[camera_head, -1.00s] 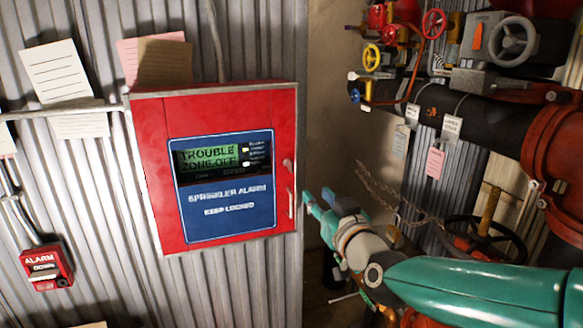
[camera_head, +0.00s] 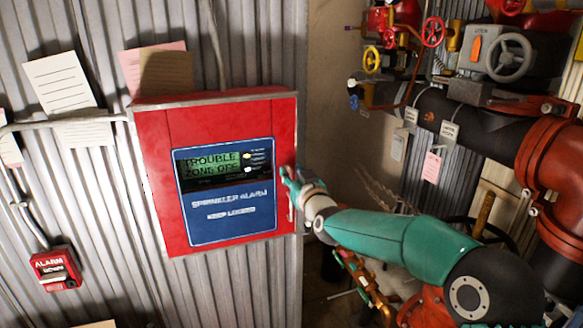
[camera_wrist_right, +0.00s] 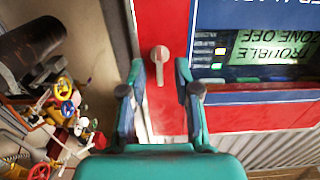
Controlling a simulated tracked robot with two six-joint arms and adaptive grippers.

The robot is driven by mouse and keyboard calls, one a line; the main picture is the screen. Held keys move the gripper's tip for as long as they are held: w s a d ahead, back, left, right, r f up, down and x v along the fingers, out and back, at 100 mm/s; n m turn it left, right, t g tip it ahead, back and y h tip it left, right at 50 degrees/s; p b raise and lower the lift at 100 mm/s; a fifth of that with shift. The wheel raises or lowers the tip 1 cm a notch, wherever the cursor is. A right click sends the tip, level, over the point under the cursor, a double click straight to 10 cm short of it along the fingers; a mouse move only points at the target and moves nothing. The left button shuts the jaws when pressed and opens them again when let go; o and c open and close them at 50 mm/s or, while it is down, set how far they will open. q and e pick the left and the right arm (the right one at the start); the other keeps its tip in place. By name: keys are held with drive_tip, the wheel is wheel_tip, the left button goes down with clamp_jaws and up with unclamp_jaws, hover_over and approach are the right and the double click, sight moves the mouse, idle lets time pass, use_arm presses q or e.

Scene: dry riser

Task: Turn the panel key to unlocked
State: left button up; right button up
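The red alarm panel (camera_head: 160,180) hangs on the corrugated wall, with a blue front and a lit display reading "TROUBLE ZONE OFF". In the right wrist view, which is upside down, the pale panel key (camera_wrist_right: 160,62) sits on the panel's red edge strip beside the display. My right gripper (camera_wrist_right: 160,88) is open, with one finger on each side of the key. I cannot tell if they touch it. In the head view my right gripper (camera_head: 288,178) is at the panel's right edge and hides the key. My left gripper is not in view.
A pale handle (camera_head: 291,208) shows just below my right gripper on the panel edge. Red and black pipes with valve wheels (camera_head: 509,58) fill the right side. A red alarm box (camera_head: 55,268) and paper notes (camera_head: 60,83) are on the wall at left.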

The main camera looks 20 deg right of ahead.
drive_tip(key=shift+w, duration=0.35)
drive_tip(key=shift+c, duration=0.3)
clamp_jaws()
